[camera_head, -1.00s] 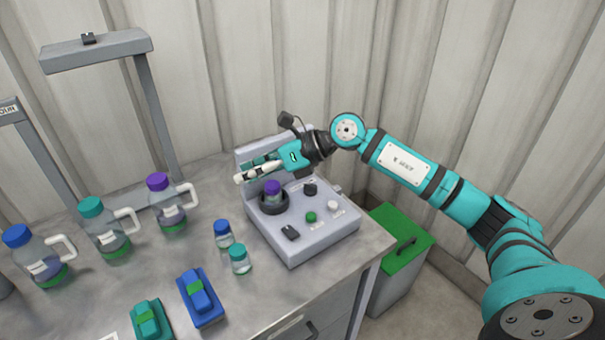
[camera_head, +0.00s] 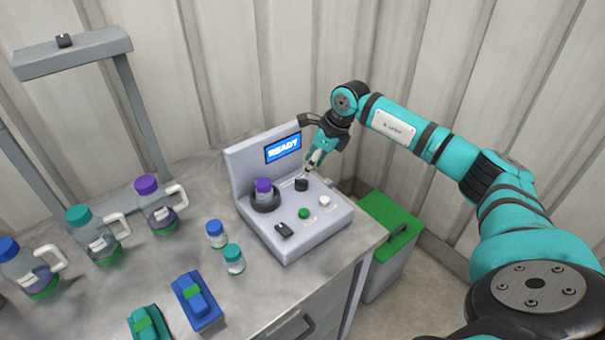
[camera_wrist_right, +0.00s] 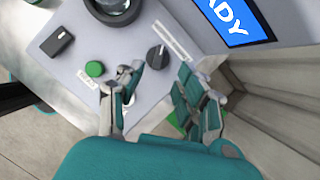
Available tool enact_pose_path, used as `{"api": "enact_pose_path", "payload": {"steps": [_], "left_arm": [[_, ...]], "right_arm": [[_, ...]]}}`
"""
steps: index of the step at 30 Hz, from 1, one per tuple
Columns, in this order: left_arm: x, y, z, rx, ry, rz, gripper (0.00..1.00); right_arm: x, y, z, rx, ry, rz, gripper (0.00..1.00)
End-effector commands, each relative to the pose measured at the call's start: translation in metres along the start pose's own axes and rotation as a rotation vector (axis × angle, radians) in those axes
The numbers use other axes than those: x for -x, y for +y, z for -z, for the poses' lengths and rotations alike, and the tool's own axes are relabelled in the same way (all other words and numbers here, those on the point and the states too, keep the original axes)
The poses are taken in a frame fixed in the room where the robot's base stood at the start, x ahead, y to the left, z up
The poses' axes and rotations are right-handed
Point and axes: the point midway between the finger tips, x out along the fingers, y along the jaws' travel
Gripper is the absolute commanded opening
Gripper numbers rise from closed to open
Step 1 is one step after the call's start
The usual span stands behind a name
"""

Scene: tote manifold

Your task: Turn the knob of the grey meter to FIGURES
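The grey meter (camera_head: 330,222) stands on the bench, and its blue screen (camera_head: 283,149) reads READY. Its dark knob (camera_head: 302,184) sits on the top panel near the back right. In the right wrist view the knob (camera_wrist_right: 158,57) has a light pointer line, beside a printed label strip (camera_wrist_right: 174,40) too small to read. My right gripper (camera_head: 312,165) is just above and behind the knob. In the right wrist view its fingers (camera_wrist_right: 158,76) are spread apart, with the knob slightly beyond the gap between the tips. My left gripper is not in view.
A purple-capped vial (camera_head: 264,187) sits in the meter's round well. Green (camera_head: 304,213) and white (camera_head: 324,201) buttons and a black switch (camera_head: 284,229) are near the knob. Two small vials (camera_head: 216,234) stand left of the meter. A green-lidded bin (camera_head: 390,222) stands right of the bench.

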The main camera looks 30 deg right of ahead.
Motion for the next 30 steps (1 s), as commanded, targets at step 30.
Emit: {"api": "enact_pose_path", "payload": {"steps": [30], "left_arm": [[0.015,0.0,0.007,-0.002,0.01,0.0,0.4]], "right_arm": [[-0.068,0.001,-0.001,0.0,-0.002,-0.002,0.05]]}}
